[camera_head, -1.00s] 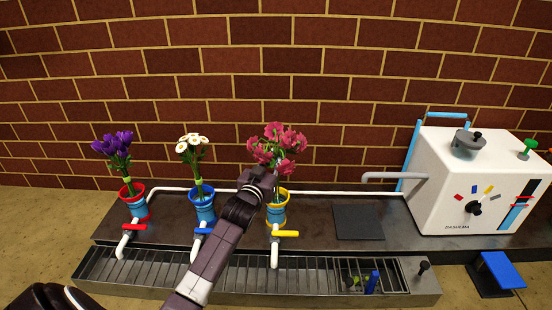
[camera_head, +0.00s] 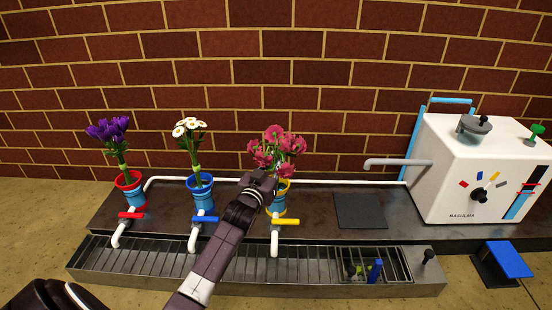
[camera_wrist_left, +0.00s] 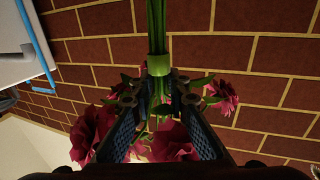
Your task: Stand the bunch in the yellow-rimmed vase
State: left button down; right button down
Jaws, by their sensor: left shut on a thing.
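The bunch of dark pink flowers (camera_head: 277,147) is upright over the yellow-rimmed vase (camera_head: 281,205), a blue vase behind the yellow-handled tap. My left gripper (camera_head: 268,182) is shut on the bunch, in front of the vase's left side and hiding part of the rim. In the left wrist view, the fingers (camera_wrist_left: 160,101) close around the stems beside a light green tie (camera_wrist_left: 158,67), with pink heads (camera_wrist_left: 92,130) nearer the palm. The stems' lower ends are hidden, so I cannot tell how deep they reach. My right gripper is not in view.
A red-rimmed vase (camera_head: 131,193) with purple flowers and a blue-rimmed vase (camera_head: 201,197) with white flowers stand to the left. A red tap (camera_head: 130,216), blue tap (camera_head: 204,219) and yellow tap (camera_head: 285,222) overhang the slatted drain (camera_head: 315,262). A white machine (camera_head: 480,165) stands right.

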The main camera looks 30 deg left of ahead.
pick_arm(q)
jog(key=shift+f, duration=0.55)
dwell(0.9)
jog(key=c, duration=1.9)
grip_release()
jog(key=shift+o, duration=0.7)
jog(key=shift+f, duration=0.1)
